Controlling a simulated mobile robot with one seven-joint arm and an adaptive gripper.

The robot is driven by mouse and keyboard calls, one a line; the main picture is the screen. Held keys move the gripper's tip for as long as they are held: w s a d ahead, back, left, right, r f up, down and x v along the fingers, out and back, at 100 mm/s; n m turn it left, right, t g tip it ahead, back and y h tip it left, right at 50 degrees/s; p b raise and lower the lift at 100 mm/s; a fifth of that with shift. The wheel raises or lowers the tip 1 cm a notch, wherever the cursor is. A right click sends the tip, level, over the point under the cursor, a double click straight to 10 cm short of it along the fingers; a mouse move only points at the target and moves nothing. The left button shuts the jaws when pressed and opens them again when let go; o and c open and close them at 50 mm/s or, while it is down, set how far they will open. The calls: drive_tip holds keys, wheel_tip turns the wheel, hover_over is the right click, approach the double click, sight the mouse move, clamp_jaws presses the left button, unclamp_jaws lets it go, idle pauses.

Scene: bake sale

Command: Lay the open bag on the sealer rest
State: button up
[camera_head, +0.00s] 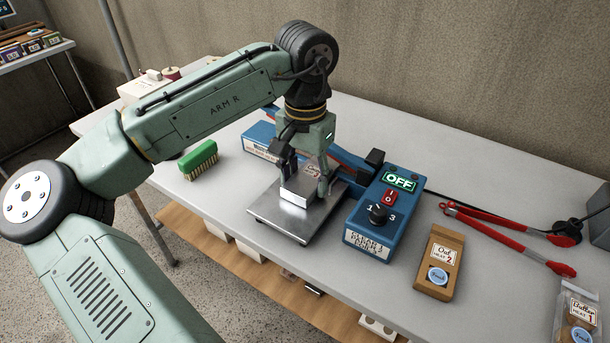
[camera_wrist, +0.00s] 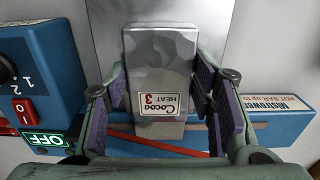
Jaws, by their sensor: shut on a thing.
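My gripper (camera_head: 306,172) is shut on a silver bag (camera_head: 301,189) labelled "Cocoa HEAT 3", one purple-padded finger on each side of it in the wrist view (camera_wrist: 158,95). The bag is over the bare metal plate (camera_head: 280,221) in front of the blue heat sealer (camera_head: 376,242). I cannot tell whether the bag touches the plate. The sealer's display (camera_head: 400,181) reads OFF, and its dial (camera_head: 377,213) is marked 1, 2, 3. My gripper partly hides the sealer's bar, and the bag's mouth is not clear.
A green brush (camera_head: 199,161) stands left of the plate. An "Oat HEAT 2" bag (camera_head: 439,262) and red-handled tongs (camera_head: 508,240) lie right of the sealer. A "Butter HEAT 1" bag (camera_head: 578,314) is at the far right. The table's front left is clear.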

drive_tip(key=shift+w+d, duration=0.1)
drive_tip(key=o, duration=0.9)
drive_tip(key=shift+r, duration=0.1)
